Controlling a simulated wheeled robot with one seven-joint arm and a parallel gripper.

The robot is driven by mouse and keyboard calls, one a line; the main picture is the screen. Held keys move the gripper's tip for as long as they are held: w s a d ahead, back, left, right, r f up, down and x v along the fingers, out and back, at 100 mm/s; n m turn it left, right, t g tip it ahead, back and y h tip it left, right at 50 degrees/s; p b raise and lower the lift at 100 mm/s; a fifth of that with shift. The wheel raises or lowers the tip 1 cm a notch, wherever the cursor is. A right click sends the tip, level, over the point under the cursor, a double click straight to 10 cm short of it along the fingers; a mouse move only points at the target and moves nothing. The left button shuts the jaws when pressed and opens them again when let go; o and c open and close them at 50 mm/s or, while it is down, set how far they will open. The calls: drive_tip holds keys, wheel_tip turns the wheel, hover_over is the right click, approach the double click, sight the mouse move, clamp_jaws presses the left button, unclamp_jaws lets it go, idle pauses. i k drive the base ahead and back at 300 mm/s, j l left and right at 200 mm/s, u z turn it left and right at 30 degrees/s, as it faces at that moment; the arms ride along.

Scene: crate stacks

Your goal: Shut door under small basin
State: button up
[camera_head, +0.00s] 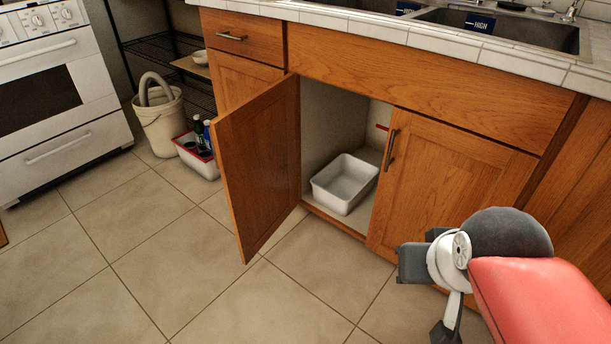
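The wooden cabinet door (257,165) under the sink basin (497,27) stands open, swung outward from its left edge. Its opening shows a white tub (345,183) on the cabinet floor. The neighbouring right door (445,190) is closed and has a metal handle. My gripper (428,298) is at the lower right, in front of the closed right door and apart from the open door. Two dark finger parts show with a gap between them, and I see nothing held there. The open door's handle is not visible.
A white stove (62,85) stands at the left. A beige bucket (160,122) and a white bin with bottles (197,157) sit on the floor by a black wire rack (165,48). The tiled floor (180,265) before the open door is clear.

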sight(253, 143)
drive_tip(key=i+j+z, duration=0.1)
drive_tip(key=j+z, duration=0.3)
drive_tip(key=i+j+z, duration=0.1)
drive_tip(key=j+z, duration=0.7)
drive_tip(key=j, duration=1.2)
drive_tip(key=k+j, duration=0.15)
drive_tip(key=j, duration=1.1)
drive_tip(key=k+j+u, duration=0.15)
drive_tip(key=j, duration=0.15)
drive_tip(key=k+j+u, duration=0.15)
drive_tip(key=j, duration=0.15)
drive_tip(key=j+u, duration=0.15)
drive_tip(key=j, duration=0.15)
